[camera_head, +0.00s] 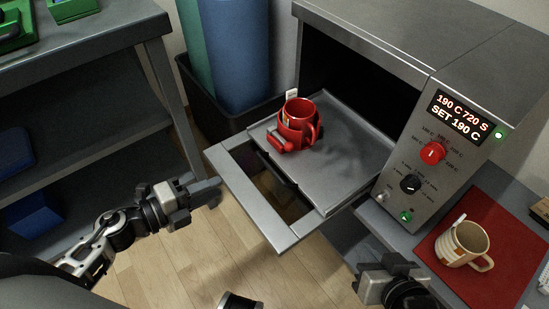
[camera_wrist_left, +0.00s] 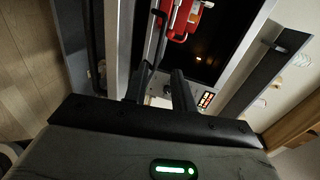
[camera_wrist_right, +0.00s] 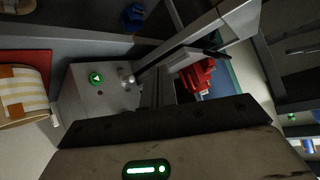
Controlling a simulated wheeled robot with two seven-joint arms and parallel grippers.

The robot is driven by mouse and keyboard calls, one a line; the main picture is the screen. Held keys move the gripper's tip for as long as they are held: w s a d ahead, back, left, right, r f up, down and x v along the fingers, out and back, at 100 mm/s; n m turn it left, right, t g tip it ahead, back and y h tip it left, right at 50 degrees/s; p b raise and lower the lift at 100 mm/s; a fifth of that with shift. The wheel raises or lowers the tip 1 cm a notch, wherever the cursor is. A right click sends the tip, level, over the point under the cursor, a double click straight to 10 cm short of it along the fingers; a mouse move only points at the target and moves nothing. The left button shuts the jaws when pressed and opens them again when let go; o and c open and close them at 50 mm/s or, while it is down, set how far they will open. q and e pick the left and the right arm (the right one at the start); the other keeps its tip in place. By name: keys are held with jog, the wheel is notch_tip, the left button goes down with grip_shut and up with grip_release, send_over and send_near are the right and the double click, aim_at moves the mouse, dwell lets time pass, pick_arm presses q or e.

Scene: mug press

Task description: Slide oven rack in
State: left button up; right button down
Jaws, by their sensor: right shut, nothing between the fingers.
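The oven rack (camera_head: 350,165) is a flat grey plate, pulled partly out of the dark oven opening, with a wide front bar (camera_head: 240,199). A red mug (camera_head: 298,122) in a red clamp-like holder (camera_head: 282,146) stands on it; red parts also show in the left wrist view (camera_wrist_left: 178,22) and right wrist view (camera_wrist_right: 197,76). My left gripper (camera_head: 212,190) is open and empty, close to the left end of the front bar; I cannot tell if it touches. My right gripper (camera_head: 372,268) is shut and empty, below the oven's control panel and right of the bar.
The oven (camera_head: 405,40) shows 190 C and 720 S on its display. A striped mug (camera_head: 462,243) stands on a red mat (camera_head: 490,270) at the right. A grey shelf unit (camera_head: 90,90) is at the left, and a dark bin (camera_head: 215,110) with tall blue and green pieces is behind.

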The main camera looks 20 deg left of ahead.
aim_at(268, 164)
pick_arm(q)
jog(key=b+x, duration=0.1)
jog(key=x, duration=1.4)
jog(key=shift+w+d, duration=0.15)
jog(key=shift+d, duration=0.05)
grip_shut()
